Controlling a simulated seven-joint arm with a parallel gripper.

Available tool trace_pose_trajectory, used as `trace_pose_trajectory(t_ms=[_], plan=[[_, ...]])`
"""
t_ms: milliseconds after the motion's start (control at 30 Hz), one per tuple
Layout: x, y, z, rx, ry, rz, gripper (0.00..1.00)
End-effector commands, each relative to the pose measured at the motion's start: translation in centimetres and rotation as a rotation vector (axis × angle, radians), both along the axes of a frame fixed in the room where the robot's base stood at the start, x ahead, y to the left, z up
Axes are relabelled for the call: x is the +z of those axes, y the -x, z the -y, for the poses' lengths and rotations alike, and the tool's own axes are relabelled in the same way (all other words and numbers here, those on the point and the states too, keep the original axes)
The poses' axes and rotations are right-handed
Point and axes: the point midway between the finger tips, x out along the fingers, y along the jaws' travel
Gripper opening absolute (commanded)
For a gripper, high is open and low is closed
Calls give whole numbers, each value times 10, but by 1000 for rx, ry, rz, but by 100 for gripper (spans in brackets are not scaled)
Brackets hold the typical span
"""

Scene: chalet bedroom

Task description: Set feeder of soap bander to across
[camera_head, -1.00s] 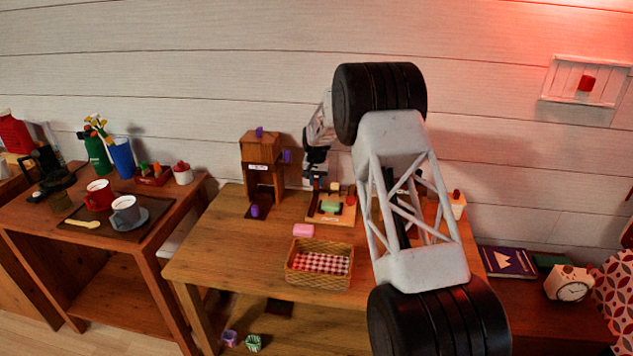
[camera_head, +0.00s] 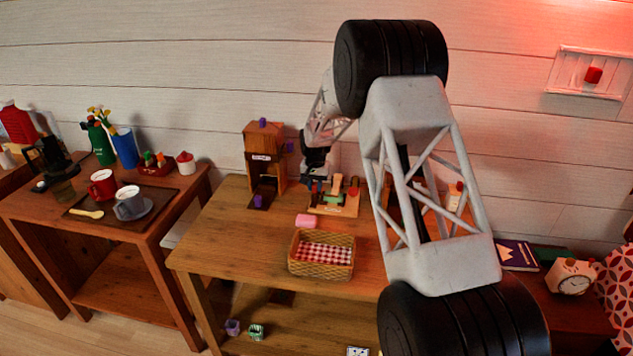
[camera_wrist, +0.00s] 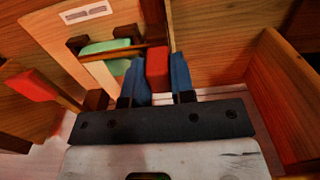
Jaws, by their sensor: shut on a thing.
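The soap bander is a pale wooden board (camera_wrist: 88,62) with a small label, at upper left in the wrist view. A green soap block (camera_wrist: 104,47) lies on it between dark wooden posts. A thin brown rod (camera_wrist: 122,52) passes over the soap towards a red block-shaped knob (camera_wrist: 157,68). My gripper (camera_wrist: 158,74) has its blue fingers on either side of this knob, shut on it. A second red handle (camera_wrist: 30,85) on a wooden bar sticks out at left. In the head view the bander's board (camera_head: 345,207) is small and partly hidden by my gripper (camera_head: 316,181).
A wooden dispenser-like tower (camera_head: 262,150) with purple knobs stands left of the bander. A pink soap (camera_head: 306,220) and a wicker basket (camera_head: 322,271) are in front on the table. In the wrist view a wooden wall (camera_wrist: 290,100) rises close at right.

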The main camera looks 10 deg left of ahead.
Motion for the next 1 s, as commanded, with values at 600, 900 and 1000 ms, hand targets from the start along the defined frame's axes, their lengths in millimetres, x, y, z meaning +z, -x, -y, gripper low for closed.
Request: trace_pose_trajectory(t_ms=[600,900,1000], plan=[[0,7,0,1,0,-2,49],[1,6,0,0,0,0,49],[5,6,0,0,0,0,49]])
